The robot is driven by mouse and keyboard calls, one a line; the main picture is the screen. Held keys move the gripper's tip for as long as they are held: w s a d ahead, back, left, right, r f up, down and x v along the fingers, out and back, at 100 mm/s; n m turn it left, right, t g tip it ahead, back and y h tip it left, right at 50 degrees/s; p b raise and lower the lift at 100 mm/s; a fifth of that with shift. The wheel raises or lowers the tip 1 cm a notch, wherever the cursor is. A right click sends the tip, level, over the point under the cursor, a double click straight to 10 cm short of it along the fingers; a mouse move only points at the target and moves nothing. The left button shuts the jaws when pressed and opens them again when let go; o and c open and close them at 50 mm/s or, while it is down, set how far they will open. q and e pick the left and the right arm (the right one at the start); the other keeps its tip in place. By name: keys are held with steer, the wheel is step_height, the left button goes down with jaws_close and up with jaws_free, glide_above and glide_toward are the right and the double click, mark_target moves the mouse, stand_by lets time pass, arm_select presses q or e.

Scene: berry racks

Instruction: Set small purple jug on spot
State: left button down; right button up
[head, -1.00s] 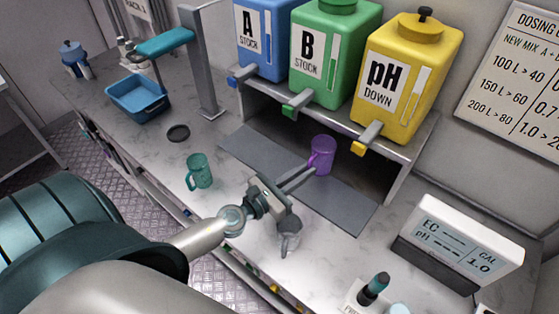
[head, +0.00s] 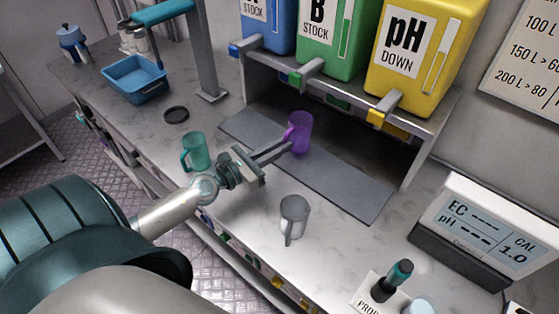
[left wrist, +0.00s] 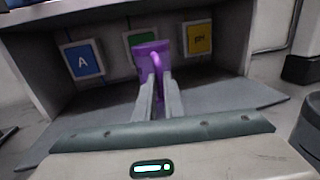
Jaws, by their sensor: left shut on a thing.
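The small purple jug (head: 299,132) stands upright at the grey mat (head: 335,188) in front of the stock rack. My left gripper (head: 287,149) reaches it from the front left and is shut on its handle. In the left wrist view the purple jug (left wrist: 150,62) is ahead, with the fingers (left wrist: 158,90) at its handle. It partly covers the green label (left wrist: 138,40) on the rack's back wall. I cannot tell whether its base touches the mat. A dark round disc (head: 176,114) lies on the counter to the left. My right gripper is not in view.
A teal mug (head: 195,151) stands left of my gripper and a grey jug (head: 293,214) stands in front. Blue, green (head: 335,40) and yellow (head: 424,60) tanks sit on the rack, their taps overhanging the mat. A meter (head: 475,235) is at right.

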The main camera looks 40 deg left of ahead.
mark_target(294, 149)
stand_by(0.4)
arm_select(q)
steer(key=shift+f+b, duration=1.7)
steer(key=shift+f, duration=0.35)
steer(key=shift+f, duration=0.15)
steer(key=c, duration=1.8)
jaws_free()
steer(key=shift+c, duration=0.2)
steer(key=shift+r, duration=0.2)
